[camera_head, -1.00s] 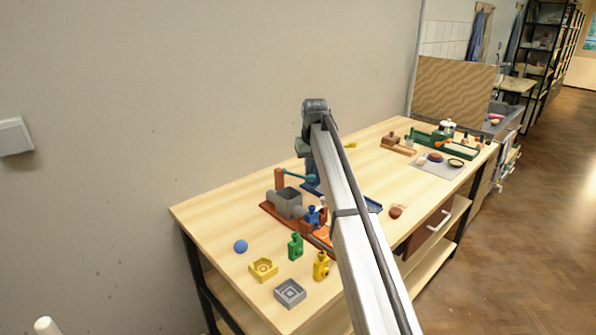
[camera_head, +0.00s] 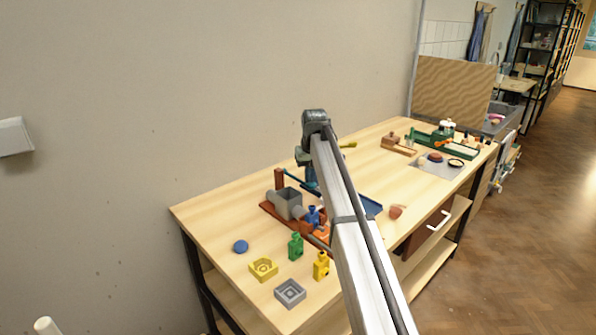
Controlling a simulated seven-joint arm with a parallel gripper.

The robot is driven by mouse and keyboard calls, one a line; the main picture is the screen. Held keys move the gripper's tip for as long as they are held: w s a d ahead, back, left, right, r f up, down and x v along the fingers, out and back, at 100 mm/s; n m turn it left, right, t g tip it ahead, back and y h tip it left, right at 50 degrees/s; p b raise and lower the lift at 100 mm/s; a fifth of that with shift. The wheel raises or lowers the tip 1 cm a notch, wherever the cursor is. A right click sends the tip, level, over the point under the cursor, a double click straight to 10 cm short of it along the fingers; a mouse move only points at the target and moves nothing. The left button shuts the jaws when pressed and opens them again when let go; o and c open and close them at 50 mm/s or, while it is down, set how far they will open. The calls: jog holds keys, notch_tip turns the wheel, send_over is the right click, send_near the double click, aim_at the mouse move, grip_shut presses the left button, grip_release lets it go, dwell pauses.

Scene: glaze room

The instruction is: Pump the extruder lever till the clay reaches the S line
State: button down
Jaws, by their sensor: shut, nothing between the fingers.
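The extruder stands on the table, with a red-brown base (camera_head: 268,208), a grey box (camera_head: 288,204) and an upright post (camera_head: 279,180). My gripper (camera_head: 313,187) is shut and empty, pointing down at the lever's outer end. I cannot tell whether it touches the lever. My arm hides part of the extruder's right side. The S line and the clay cannot be made out at this size.
Blue, green (camera_head: 296,246) and yellow (camera_head: 321,266) small pieces stand in front of the extruder. A blue round piece (camera_head: 240,246), a yellow block (camera_head: 263,269) and a grey block (camera_head: 290,292) lie nearby. A blue tray (camera_head: 371,205) and a reddish-brown piece (camera_head: 396,211) lie right of my arm.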

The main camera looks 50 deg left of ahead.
jog(key=shift+x, duration=0.85)
jog(key=shift+s+d+f, duration=0.1)
jog(key=shift+d+f, duration=0.1)
jog(key=shift+f, duration=0.8)
jog(key=shift+r, duration=0.1)
jog(key=shift+w+a+v, duration=0.15)
jog(key=shift+a+v, duration=0.1)
jog(key=shift+v, duration=1.3)
jog(key=shift+w+a+v, duration=0.15)
jog(key=shift+a+v, duration=0.15)
jog(key=shift+v, duration=1.25)
jog(key=shift+w+a+v, duration=0.2)
jog(key=shift+a+v, duration=0.05)
jog(key=shift+v, duration=1.3)
jog(key=shift+r, duration=0.3)
jog(key=v, duration=0.4)
jog(key=shift+w+a+r, duration=0.2)
jog(key=shift+a+r, duration=0.2)
jog(key=shift+r, duration=0.05)
